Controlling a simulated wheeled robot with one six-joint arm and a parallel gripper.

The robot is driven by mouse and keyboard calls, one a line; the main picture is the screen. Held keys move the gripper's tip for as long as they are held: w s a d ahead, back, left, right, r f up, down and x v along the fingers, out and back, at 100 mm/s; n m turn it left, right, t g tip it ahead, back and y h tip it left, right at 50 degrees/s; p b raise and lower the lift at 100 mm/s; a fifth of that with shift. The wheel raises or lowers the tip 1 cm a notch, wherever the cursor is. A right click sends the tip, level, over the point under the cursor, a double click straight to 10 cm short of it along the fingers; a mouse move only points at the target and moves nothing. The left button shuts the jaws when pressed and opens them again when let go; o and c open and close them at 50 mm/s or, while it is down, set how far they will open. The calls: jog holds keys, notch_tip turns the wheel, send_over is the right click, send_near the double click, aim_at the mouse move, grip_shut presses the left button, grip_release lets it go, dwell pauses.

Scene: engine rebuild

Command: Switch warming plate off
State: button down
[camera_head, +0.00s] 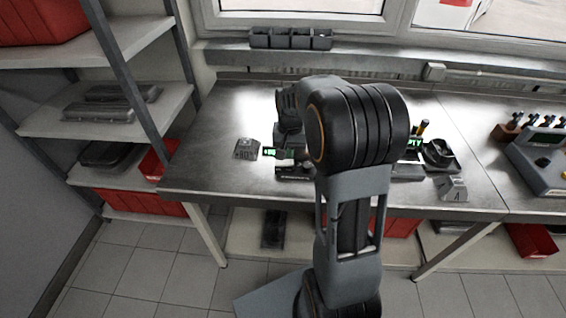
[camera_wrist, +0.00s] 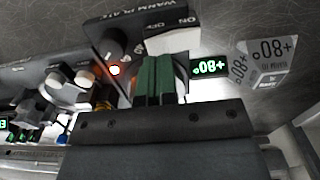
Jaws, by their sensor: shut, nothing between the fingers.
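The warming plate's dark front panel (camera_wrist: 125,30) shows upside down at the top of the wrist view, lettered WARM PLATE. Its pale rocker switch (camera_wrist: 172,40) sits by the ON marking; I cannot tell which side is pressed. In the head view my arm hides most of the plate.
A small +80° sign (camera_wrist: 268,65) stands beside the plate, also in the head view (camera_head: 246,149). Another panel with pale knobs (camera_wrist: 60,80) lies left in the wrist view. The steel bench (camera_head: 215,115) is clear at its left; a shelf rack (camera_head: 125,125) stands left of it.

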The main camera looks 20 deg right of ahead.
jog(key=shift+f+b, duration=1)
jog(key=shift+f, duration=0.4)
dwell(0.4)
jog(key=shift+r, duration=0.1)
jog(key=shift+r+p, duration=2.85)
jog(key=shift+r, duration=0.65)
jog(key=shift+f, duration=0.1)
